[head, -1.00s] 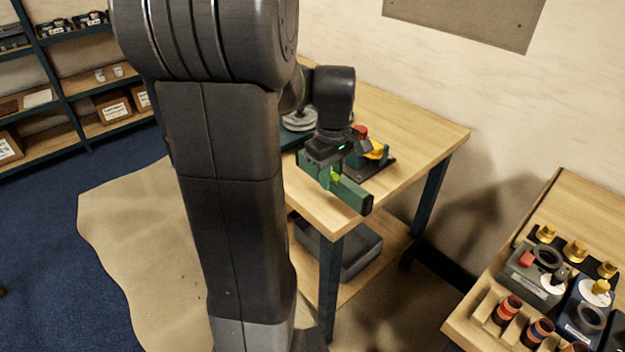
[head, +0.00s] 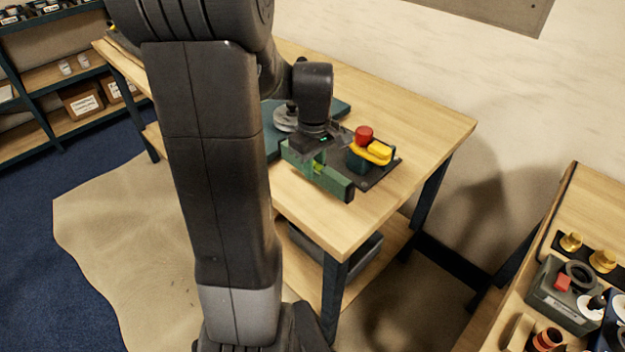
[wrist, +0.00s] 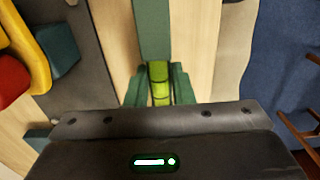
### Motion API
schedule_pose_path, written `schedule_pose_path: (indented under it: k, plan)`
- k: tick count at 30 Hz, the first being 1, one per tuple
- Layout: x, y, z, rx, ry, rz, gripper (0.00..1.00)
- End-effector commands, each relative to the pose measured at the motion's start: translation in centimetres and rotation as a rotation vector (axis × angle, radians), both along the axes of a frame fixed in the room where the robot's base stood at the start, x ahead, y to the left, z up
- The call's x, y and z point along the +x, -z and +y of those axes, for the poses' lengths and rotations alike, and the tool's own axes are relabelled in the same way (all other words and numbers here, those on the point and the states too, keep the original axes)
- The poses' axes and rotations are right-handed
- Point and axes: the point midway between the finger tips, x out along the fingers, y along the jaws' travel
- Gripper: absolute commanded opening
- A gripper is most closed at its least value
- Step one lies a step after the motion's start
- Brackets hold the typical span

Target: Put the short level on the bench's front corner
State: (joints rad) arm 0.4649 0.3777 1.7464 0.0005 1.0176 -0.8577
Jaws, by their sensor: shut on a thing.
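The short level (head: 336,184) is a green bar with a bright yellow-green vial. My gripper (head: 317,165) is shut on it, near its vial, over the front part of the wooden bench (head: 345,225). In the wrist view the level (wrist: 153,35) runs up the picture between my fingers (wrist: 159,88), with the vial at the fingers. The bench's front corner (head: 338,256) is below and near the level's near end. I cannot tell whether the level touches the bench top.
A dark plate (head: 384,175) with a red knob (head: 364,134) and yellow part (head: 378,150) lies just right of the level. A grey disc piece (head: 286,119) and teal mat (head: 271,135) are behind. A second bench (head: 575,200) holds several fittings.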

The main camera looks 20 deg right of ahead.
Motion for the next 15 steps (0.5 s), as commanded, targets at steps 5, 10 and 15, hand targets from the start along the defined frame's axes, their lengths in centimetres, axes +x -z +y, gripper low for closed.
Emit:
schedule_pose_path:
  k: [5, 10, 15]
  plan:
    - [0.0, 1.8, 0.0, 0.001, 0.0, 0.001, 0.0]
    - [0.0, 4.2, 0.0, 0.001, 0.0, 0.003, 0.0]
    - [0.0, 5.1, 0.0, 0.0, 0.0, 0.0, 0.0]
